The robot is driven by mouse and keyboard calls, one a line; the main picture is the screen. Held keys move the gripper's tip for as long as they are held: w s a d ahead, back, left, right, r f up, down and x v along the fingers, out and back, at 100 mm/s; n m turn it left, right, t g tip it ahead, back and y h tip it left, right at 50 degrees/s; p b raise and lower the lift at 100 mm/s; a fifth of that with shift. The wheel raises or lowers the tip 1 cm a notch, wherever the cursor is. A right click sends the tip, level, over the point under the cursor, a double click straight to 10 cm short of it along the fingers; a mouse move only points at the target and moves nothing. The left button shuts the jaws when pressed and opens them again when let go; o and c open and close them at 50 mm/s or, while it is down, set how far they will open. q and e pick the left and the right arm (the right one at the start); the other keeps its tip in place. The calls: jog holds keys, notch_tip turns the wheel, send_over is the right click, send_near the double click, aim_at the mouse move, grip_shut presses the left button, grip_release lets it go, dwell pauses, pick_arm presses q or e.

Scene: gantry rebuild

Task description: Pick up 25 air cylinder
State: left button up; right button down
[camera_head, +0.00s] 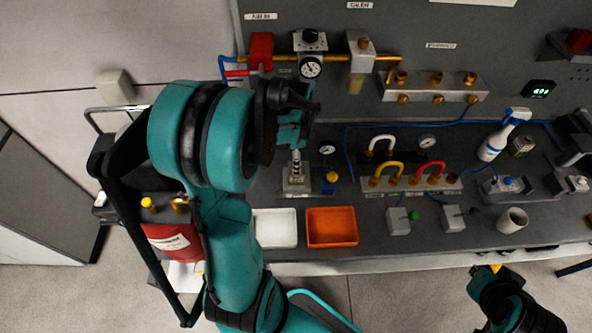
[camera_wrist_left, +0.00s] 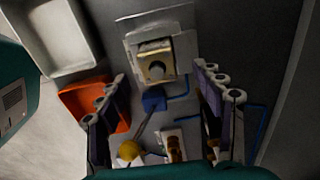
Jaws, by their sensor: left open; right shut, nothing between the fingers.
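A slim silver upright part (camera_head: 296,164), which looks like the air cylinder, stands on a grey metal block (camera_head: 292,188) on the bench. My left gripper (camera_head: 291,132) is above it, and its upper end is partly hidden by the gripper. In the left wrist view the open fingers (camera_wrist_left: 163,95) stand apart with nothing between them. A brass-coloured square part with a round centre (camera_wrist_left: 156,68) on a grey block shows ahead between the fingers; I cannot tell whether it is the cylinder's end. My right gripper (camera_head: 487,271) is shut and empty, low at the right, off the bench.
A white tray (camera_head: 275,242) and an orange tray (camera_head: 332,238) lie at the bench's front edge. A blue part (camera_head: 328,188) sits right of the block. Pipe fittings (camera_head: 430,172), a spray bottle (camera_head: 503,135) and a cup (camera_head: 512,220) are farther right. A panel with pipes rises behind.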

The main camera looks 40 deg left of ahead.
aim_at(292, 181)
pick_arm(q)
jog(key=f+b, duration=0.1)
jog(key=f, duration=0.6)
jog(key=shift+d+f+b, duration=0.2)
jog(key=shift+b, duration=0.2)
jog(key=shift+s, duration=0.1)
grip_shut()
